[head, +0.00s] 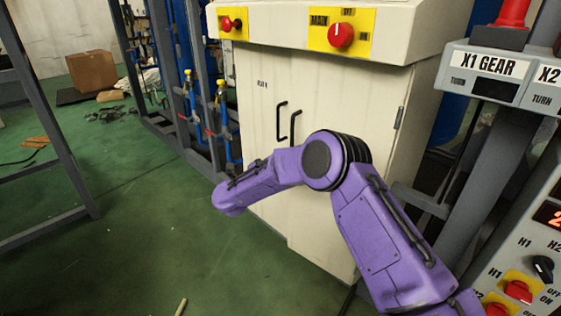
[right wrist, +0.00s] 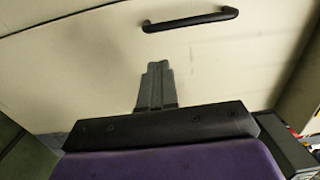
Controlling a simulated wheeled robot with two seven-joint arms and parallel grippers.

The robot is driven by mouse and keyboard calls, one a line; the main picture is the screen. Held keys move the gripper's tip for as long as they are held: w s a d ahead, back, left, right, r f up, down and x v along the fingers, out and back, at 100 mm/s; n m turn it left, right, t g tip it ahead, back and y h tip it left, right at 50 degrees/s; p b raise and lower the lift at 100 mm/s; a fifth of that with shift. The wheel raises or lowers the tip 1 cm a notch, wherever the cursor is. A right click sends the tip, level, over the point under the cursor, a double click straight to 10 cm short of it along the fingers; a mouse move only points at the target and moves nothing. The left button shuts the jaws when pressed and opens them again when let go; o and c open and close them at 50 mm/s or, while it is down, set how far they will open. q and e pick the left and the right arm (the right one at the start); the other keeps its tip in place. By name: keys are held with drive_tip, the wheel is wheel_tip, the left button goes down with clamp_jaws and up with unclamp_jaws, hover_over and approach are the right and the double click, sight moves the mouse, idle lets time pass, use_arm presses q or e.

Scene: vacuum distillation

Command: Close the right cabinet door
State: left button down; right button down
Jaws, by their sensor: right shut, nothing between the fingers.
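The cream cabinet (head: 305,75) stands ahead with two front doors, each with a black vertical handle. The right cabinet door (head: 350,110) has its handle (head: 295,125) near the middle seam and a hinge on its right edge. Its lower edge sits a little out of line with the left door (head: 257,95); I cannot tell how far it stands ajar. My purple right arm crosses in front of it, and its gripper is hidden in the head view. In the right wrist view my right gripper (right wrist: 157,70) is shut and empty, close to a cream door panel below a black handle (right wrist: 190,18); contact is unclear.
Yellow plates with red knobs (head: 340,35) are above the doors. A grey control panel (head: 500,75) stands close on the right. Blue pipes and a grey frame (head: 190,90) stand left of the cabinet. The green floor (head: 130,220) at left is mostly clear.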

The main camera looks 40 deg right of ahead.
use_arm(q)
drive_tip(key=shift+f+b, duration=0.55)
drive_tip(key=shift+f, duration=0.1)
use_arm(e)
drive_tip(key=x, duration=1.2)
drive_tip(key=shift+d, duration=0.1)
